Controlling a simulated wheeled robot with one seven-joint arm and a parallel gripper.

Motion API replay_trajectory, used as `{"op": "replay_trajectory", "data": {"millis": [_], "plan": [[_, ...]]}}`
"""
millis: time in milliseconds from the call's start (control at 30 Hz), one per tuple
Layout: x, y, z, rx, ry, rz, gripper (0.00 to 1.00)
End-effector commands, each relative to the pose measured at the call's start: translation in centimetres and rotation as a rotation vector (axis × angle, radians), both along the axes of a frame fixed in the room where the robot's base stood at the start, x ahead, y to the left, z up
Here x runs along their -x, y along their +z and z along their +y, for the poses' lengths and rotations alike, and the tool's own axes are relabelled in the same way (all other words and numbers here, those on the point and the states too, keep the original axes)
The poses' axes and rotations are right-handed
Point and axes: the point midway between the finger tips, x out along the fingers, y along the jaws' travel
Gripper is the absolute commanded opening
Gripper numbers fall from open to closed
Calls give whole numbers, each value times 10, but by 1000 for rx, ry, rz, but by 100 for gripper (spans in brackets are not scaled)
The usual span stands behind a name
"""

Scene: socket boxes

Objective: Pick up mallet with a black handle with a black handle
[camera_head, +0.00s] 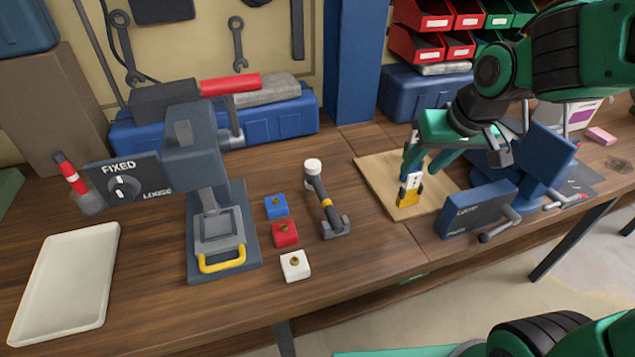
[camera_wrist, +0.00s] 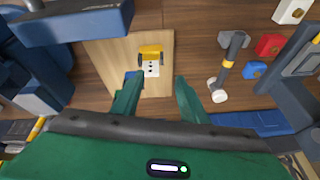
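The mallet (camera_head: 322,197) lies on the wooden bench to the left of the wooden board. It has a black handle with a yellow band, a white round end at the back and a dark grey end at the front. It also shows in the wrist view (camera_wrist: 233,58), to the right of my fingers. My gripper (camera_head: 418,172) is over the board, well apart from the mallet. In the wrist view its green fingers (camera_wrist: 158,92) are spread, with nothing held between them. A yellow and white socket piece (camera_head: 408,196) is on the board beyond the fingertips.
Blue (camera_head: 276,207), red (camera_head: 285,233) and white (camera_head: 295,265) blocks sit left of the mallet. A dark press (camera_head: 190,150) stands further left. The wooden board (camera_head: 375,175) and a blue-grey fixture (camera_head: 475,210) are at the right. Bench space around the mallet is partly clear.

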Motion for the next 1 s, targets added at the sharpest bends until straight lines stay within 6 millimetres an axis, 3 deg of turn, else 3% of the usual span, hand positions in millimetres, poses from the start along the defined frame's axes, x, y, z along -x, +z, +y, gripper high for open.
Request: {"op": "replay_trajectory", "data": {"millis": [33,200,300,400,800,1000], "plan": [[-13,-3,25,-30,40,3,40],[-41,-11,99,-134,130,21,40],[-49,-14,131,-180,164,34,40],[-53,-17,150,-209,183,43,40],[-67,-57,174,-223,188,49,40],[-71,-68,178,-222,187,47,40]]}}
